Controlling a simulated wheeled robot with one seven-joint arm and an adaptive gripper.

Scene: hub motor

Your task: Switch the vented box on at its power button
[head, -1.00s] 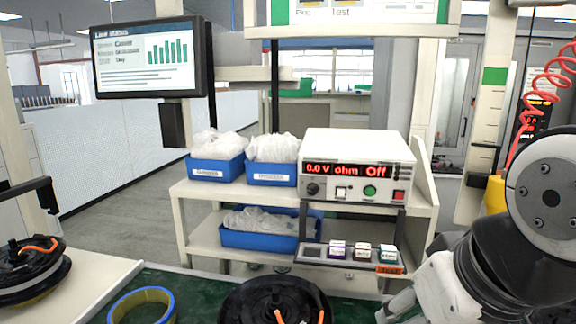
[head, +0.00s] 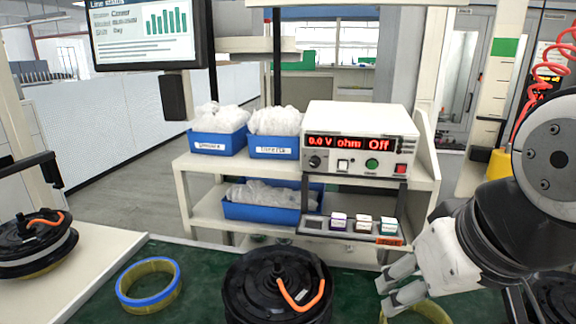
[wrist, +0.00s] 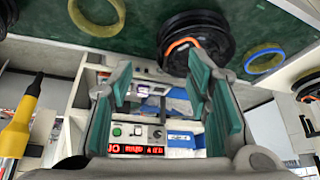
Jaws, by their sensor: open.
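The vented box (head: 360,137) is a white case on the upper shelf. Its red display reads "0.0 V ohm Off". Below the display are a black knob (head: 315,161), a white switch (head: 343,166), a green round button (head: 372,163) and a small red button (head: 400,169); their labels are too small to read. My gripper (head: 391,291) is open and empty, low at the right, in front of and below the box. In the wrist view the box's front (wrist: 136,132) shows upside down beyond the open fingers (wrist: 159,72).
Blue bins (head: 218,145) with plastic bags stand left of the box. A tray with small blocks (head: 338,220) sits on the lower shelf. A black hub motor (head: 277,285) and a blue-yellow ring (head: 149,285) lie on the green mat (head: 200,265). A monitor (head: 150,30) hangs upper left.

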